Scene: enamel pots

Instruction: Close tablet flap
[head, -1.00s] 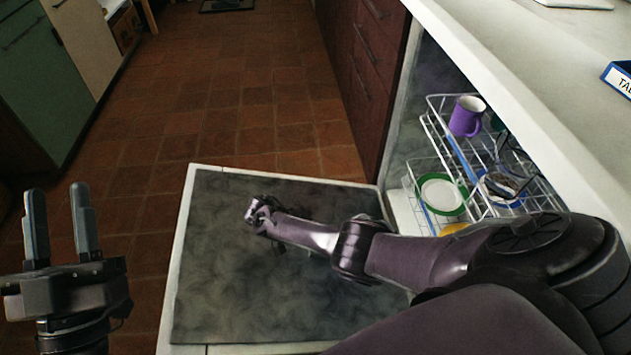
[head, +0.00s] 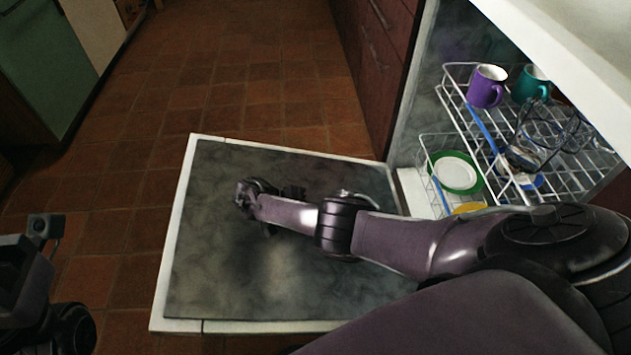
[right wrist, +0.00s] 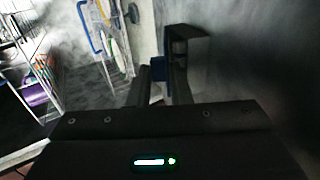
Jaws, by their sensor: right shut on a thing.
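The open dishwasher door (head: 300,285) lies flat, its dark inner face up. My right gripper (right wrist: 158,72) is low over that face, and my right arm hides most of it in the head view. In the right wrist view the fingers are shut on a small blue thing (right wrist: 157,66). A dark box-like part (right wrist: 188,45), seemingly the tablet flap or its dispenser, stands on the door face beside the fingertips. How far the flap is open I cannot tell. My left gripper is cut off at the left edge of the head view, its fingers not visible.
The tiled floor (head: 240,80) beyond the door is clear.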

